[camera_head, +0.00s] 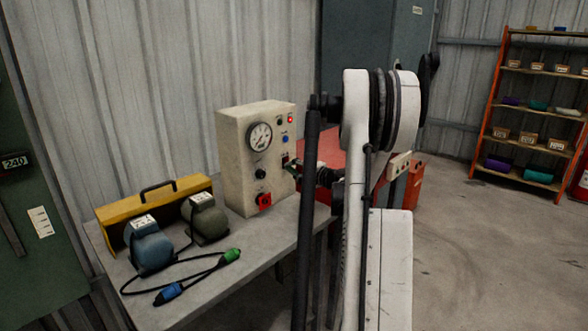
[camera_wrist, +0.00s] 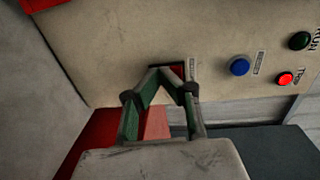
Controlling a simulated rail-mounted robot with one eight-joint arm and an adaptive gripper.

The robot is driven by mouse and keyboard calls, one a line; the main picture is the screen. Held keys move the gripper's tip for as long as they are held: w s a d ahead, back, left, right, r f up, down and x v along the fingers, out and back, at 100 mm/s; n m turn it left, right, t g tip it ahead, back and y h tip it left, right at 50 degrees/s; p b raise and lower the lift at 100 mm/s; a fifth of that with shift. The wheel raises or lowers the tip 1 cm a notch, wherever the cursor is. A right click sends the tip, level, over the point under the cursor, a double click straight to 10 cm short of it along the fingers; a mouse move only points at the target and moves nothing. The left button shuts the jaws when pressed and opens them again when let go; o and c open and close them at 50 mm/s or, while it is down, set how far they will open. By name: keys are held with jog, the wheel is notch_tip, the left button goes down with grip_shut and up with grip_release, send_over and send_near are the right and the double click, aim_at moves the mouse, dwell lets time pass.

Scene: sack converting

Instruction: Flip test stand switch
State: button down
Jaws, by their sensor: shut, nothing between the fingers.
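The test stand (camera_head: 231,160) is a beige box with a round dial, standing on a grey bench. Its front panel also fills much of the wrist view (camera_wrist: 120,40). A small dark-framed red switch (camera_wrist: 180,71) sits on the panel, partly hidden behind my fingers. My gripper (camera_wrist: 160,70) is shut and empty, its green-sided fingertips in front of the switch; I cannot tell whether they touch it. In the head view my gripper (camera_head: 291,165) reaches the panel's right side, largely behind my arm.
A blue button (camera_wrist: 239,67), a lit red lamp (camera_wrist: 285,79) and a dark green lamp (camera_wrist: 300,41) are beside the switch. A red knob (camera_head: 264,201) is low on the panel. A yellow toolbox (camera_head: 160,205), two small motors and cables with blue and green plugs occupy the bench's left.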

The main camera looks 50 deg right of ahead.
jog(key=s+a+f, duration=0.1)
jog(key=s, duration=1.2)
jog(key=shift+s+a+f, duration=0.35)
jog(key=shift+s+f, duration=0.05)
